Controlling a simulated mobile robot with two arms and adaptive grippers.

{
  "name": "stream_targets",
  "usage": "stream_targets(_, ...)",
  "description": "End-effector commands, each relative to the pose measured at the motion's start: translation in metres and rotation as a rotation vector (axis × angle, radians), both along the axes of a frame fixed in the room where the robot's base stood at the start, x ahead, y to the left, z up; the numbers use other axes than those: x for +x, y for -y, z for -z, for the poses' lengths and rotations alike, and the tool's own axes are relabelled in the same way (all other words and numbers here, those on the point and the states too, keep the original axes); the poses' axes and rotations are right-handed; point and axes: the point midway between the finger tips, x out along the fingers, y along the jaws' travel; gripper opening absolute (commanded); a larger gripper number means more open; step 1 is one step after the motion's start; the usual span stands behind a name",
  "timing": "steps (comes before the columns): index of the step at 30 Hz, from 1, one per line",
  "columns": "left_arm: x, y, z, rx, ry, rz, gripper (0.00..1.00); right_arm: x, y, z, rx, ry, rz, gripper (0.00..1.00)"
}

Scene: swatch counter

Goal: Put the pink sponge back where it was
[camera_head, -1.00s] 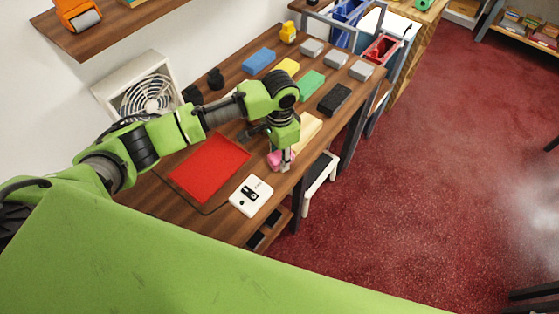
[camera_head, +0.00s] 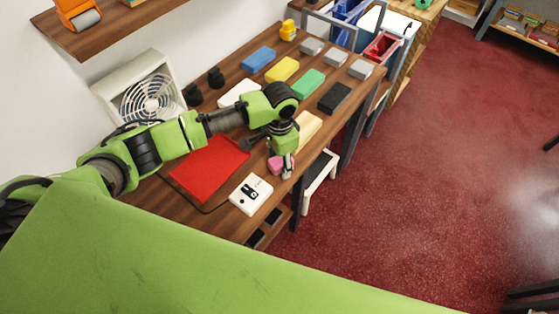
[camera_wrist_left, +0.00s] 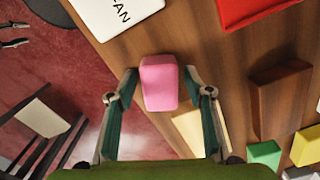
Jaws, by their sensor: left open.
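The pink sponge (camera_head: 275,165) lies on the wooden counter close to its front edge, beside the white card (camera_head: 251,194). My left gripper (camera_head: 286,170) is right over it and partly covers it. In the left wrist view the pink sponge (camera_wrist_left: 159,82) sits between the two spread fingers of my left gripper (camera_wrist_left: 160,72), with a gap on each side. The gripper is open and holds nothing. My right gripper is not in view.
A red mat (camera_head: 208,167) lies left of the sponge. A cream block (camera_head: 308,127), green block (camera_head: 309,83), yellow block (camera_head: 282,69) and black block (camera_head: 334,98) lie farther along the counter. A brown block (camera_wrist_left: 280,95) shows in the left wrist view.

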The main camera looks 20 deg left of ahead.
Motion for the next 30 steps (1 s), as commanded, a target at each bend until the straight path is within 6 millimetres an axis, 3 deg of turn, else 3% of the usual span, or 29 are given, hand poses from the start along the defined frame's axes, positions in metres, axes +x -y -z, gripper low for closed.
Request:
stream_targets(5, 0.001, 0.0, -0.011, -0.001, 0.003, 0.0, 0.47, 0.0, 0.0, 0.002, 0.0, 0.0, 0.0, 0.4)
stream_targets(15, 0.002, 0.001, -0.081, -0.002, 0.005, 0.001, 0.47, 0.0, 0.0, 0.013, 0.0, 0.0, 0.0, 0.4)
stream_targets(21, 0.001, 0.001, -0.112, -0.001, 0.001, -0.001, 0.47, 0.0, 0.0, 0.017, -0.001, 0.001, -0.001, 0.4)
stream_targets(30, 0.0, 0.001, -0.124, -0.001, -0.001, 0.0, 0.47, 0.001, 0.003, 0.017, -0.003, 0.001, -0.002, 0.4)
